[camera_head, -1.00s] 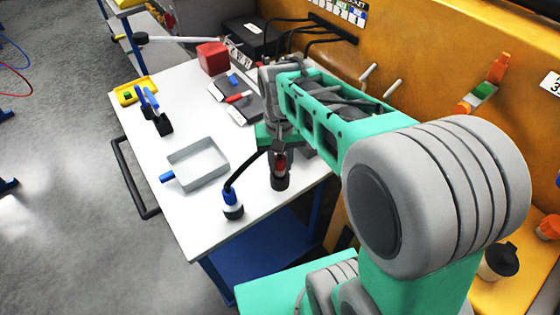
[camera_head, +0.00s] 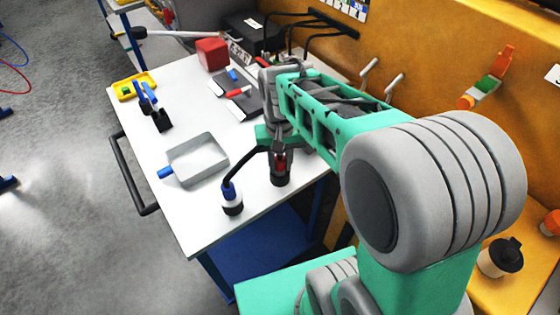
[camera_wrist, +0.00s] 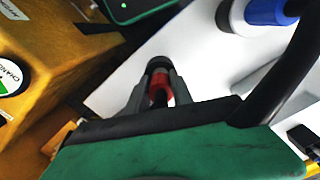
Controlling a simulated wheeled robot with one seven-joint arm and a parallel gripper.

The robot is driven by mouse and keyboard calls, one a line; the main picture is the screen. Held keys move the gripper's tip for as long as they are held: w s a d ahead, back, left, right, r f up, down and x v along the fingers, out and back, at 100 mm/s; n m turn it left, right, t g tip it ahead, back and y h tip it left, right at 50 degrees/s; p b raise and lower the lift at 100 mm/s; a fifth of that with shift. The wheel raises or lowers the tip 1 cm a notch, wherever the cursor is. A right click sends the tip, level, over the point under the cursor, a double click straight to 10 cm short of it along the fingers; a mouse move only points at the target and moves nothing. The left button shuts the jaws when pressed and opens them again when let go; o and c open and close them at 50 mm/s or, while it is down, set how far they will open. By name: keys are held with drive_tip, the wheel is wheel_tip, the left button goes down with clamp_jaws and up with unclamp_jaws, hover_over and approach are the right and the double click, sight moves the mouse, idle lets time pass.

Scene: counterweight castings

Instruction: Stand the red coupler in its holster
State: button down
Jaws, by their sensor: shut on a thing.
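The red coupler (camera_head: 281,163) stands at the near right part of the white table (camera_head: 190,225), with its lower end at a dark round holster (camera_head: 280,178). My gripper (camera_head: 279,155) is above the holster and shut on the coupler. In the wrist view the red coupler (camera_wrist: 160,92) shows between the two grey fingers of my gripper (camera_wrist: 158,98), with a dark round part beyond it. The coupler looks roughly upright. How deep it sits in the holster cannot be told, because the fingers hide part of it.
A blue coupler (camera_head: 229,190) with a dark cable stands in a white-and-black holster (camera_head: 232,207) to the left. A grey tray (camera_head: 198,160), black stands (camera_head: 161,120), a yellow tray (camera_head: 122,94) and a red block (camera_head: 212,53) are farther off. The orange casting (camera_head: 420,45) borders the right.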

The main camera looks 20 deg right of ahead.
drive_tip(key=shift+f, duration=0.35)
drive_tip(key=c, duration=1)
unclamp_jaws()
drive_tip(key=shift+c, duration=0.2)
wheel_tip(320, 180, up, 8)
drive_tip(key=shift+f+b, duration=0.1)
drive_tip(key=shift+b, duration=0.25)
